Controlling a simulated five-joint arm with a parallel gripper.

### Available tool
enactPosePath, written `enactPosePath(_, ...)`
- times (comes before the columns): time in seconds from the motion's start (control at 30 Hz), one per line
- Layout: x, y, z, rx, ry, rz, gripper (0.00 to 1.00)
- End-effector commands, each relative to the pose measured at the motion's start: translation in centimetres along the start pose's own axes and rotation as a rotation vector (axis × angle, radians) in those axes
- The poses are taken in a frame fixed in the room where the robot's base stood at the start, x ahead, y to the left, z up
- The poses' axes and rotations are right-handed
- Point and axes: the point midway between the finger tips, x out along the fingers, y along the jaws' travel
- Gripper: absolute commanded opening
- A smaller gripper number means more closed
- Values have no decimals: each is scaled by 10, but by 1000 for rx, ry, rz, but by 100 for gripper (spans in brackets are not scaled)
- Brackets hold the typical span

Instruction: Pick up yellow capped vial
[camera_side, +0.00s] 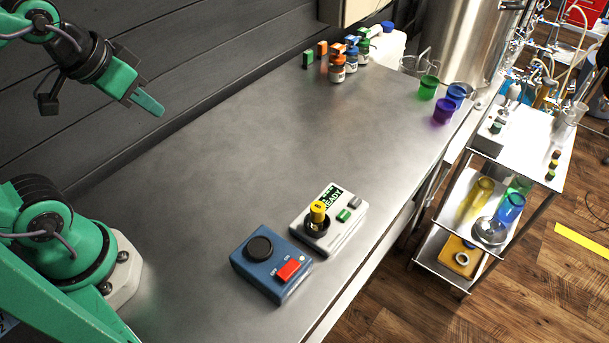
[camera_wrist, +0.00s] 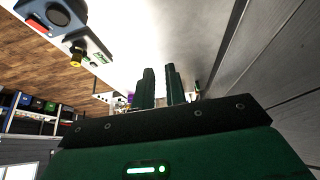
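The yellow capped vial (camera_side: 318,212) stands upright in the round socket of a white device with a lit "READY" screen (camera_side: 329,222). Its yellow cap (camera_wrist: 76,60) also shows in the wrist view, at upper left; the lower part of the vial is hidden in the socket. My gripper (camera_side: 149,103) is at the upper left in the side view, raised above the table and well away from the vial. In the wrist view the two green fingers (camera_wrist: 160,85) stand a little apart with nothing visible between them.
A blue box with a black knob and red switch (camera_side: 271,264) sits beside the white device. Small capped bottles (camera_side: 337,70) stand at the back, and coloured beakers (camera_side: 443,110) near the far right edge. The middle of the metal table (camera_side: 220,170) is clear. A wall runs behind it.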

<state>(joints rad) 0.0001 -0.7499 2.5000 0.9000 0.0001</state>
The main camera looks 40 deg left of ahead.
Motion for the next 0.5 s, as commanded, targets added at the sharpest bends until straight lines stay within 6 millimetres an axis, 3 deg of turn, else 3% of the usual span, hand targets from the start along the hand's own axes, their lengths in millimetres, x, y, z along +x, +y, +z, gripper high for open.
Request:
enactPosePath(0.03,0,0,0,0,0,0,24)
enactPosePath(0.17,0,0,0,0,0,0,49)
enactPosePath(0.5,0,1,-1,0,-2,1,50)
